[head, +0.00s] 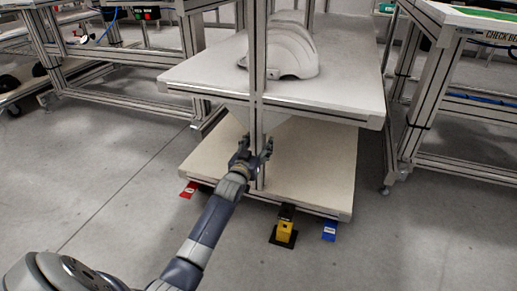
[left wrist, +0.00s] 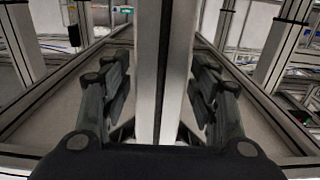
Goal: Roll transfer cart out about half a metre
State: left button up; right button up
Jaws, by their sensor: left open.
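The transfer cart (head: 300,160) has a metal frame with an upper and a lower pale shelf. A white helmet shell (head: 290,50) sits on its upper shelf, partly behind the front post. My left gripper (head: 256,150) is at that upright post (head: 260,110), just above the lower shelf. In the left wrist view the post (left wrist: 162,70) stands between the two open fingers (left wrist: 160,90), with gaps visible on both sides. My right gripper is not in view.
A yellow and black floor piece (head: 284,232) stands at the cart's front edge. Benches stand left (head: 130,95) and right (head: 460,150).

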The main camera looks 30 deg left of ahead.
pick_arm(q)
jog(key=shift+w, duration=0.15)
grip_shut()
